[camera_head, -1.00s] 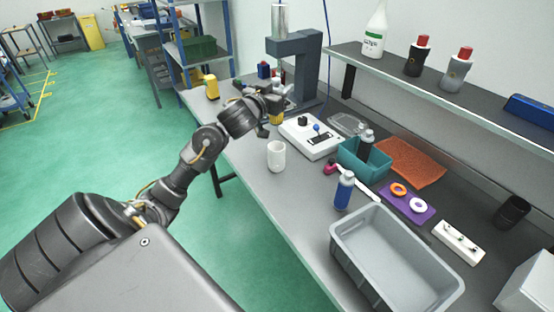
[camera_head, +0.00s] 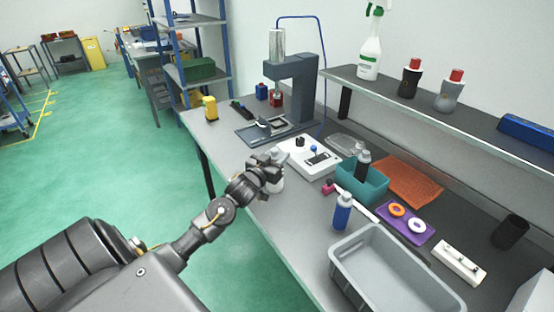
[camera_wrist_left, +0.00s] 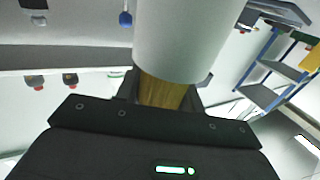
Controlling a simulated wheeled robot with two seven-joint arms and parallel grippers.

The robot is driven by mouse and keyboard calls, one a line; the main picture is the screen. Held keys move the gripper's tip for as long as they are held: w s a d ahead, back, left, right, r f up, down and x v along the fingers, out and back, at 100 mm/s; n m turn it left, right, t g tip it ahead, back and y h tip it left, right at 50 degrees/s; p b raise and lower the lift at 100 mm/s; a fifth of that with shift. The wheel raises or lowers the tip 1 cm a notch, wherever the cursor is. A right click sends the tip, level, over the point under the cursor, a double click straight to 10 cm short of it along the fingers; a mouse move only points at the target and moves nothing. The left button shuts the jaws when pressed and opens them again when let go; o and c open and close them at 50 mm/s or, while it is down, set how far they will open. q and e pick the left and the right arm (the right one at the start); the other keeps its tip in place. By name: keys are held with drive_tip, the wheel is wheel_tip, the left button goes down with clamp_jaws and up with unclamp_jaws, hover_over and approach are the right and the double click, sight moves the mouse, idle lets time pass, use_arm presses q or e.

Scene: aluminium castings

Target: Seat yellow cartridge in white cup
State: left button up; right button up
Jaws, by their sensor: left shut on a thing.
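The white cup (camera_head: 278,184) stands near the front edge of the bench, partly hidden by my left gripper (camera_head: 270,172). In the left wrist view the white cup (camera_wrist_left: 185,38) fills the upper middle, and that picture is upside down. The yellow cartridge (camera_wrist_left: 160,94) sits between my left fingers, which are shut on it. Its far end is hidden by the cup's wall at the rim. It looks to be in the cup's mouth, but I cannot tell how deep. In the head view the cartridge is hidden. My right gripper is not in view.
A white control box (camera_head: 308,158) stands just behind the cup. To the right are a teal bin (camera_head: 362,188), a blue bottle (camera_head: 342,212) and a grey tray (camera_head: 385,240). A press (camera_head: 292,85) stands at the back. A yellow object (camera_head: 210,108) is at the far left.

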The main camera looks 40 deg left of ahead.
use_arm(q)
drive_tip(key=shift+f, duration=0.75)
drive_tip(key=o, duration=1)
drive_tip(key=s, duration=0.4)
drive_tip(key=s+d+b, duration=0.1)
drive_tip(key=s, duration=0.3)
drive_tip(key=s+b, duration=0.1)
drive_tip(key=s, duration=0.3)
drive_tip(key=shift+d, duration=0.35)
drive_tip(key=shift+w, duration=0.1)
